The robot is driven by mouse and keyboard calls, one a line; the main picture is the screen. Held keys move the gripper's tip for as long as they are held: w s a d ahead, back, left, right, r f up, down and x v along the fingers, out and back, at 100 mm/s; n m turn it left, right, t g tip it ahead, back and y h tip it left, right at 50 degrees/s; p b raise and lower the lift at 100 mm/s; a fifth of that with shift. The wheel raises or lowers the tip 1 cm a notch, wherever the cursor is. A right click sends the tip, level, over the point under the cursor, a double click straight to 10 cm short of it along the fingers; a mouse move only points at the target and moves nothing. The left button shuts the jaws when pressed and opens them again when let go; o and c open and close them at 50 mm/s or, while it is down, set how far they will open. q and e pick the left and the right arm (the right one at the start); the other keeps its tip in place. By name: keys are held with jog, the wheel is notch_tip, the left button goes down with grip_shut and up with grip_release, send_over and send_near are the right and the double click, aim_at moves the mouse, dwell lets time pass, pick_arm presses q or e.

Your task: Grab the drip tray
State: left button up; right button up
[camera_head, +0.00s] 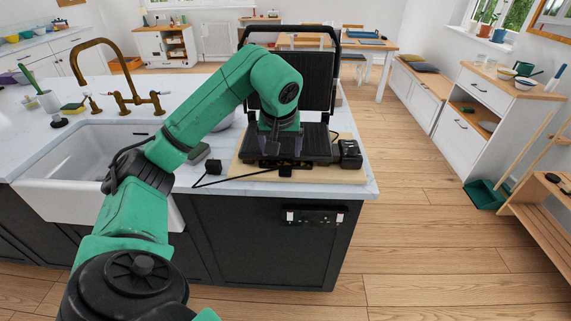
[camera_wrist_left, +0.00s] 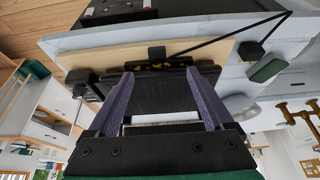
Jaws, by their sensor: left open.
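A black contact grill (camera_head: 290,92) stands with its lid raised on a wooden board at the counter's right end. A small black block (camera_head: 285,172) sits low at the middle of its front edge; it may be the drip tray's front, but I cannot tell. The block also shows in the left wrist view (camera_wrist_left: 157,53), just beyond the fingertips. My left gripper (camera_head: 284,150) is over the grill's lower plate, pointing down. In the left wrist view, its two purple fingers (camera_wrist_left: 160,73) are spread apart with nothing gripped. My right gripper is not in view.
A black cube (camera_head: 214,167) on a cable lies left of the board (camera_head: 325,173), near a green sponge (camera_head: 198,152). A black knob unit (camera_head: 349,153) is at the grill's right. A white sink (camera_head: 85,165) and brass tap (camera_head: 120,95) are to the left.

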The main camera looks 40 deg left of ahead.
aim_at(285, 174)
pick_arm(q)
jog(key=p+x, duration=0.1)
jog(key=x, duration=0.3)
jog(key=p+x, duration=0.1)
jog(key=x, duration=0.3)
jog(key=p+x, duration=0.1)
jog(key=x, duration=0.3)
jog(key=shift+w+d+f+p, duration=0.2)
jog(key=shift+w+f+p, duration=0.15)
jog(key=shift+w+a+f, duration=0.1)
jog(key=shift+f, duration=0.05)
grip_shut()
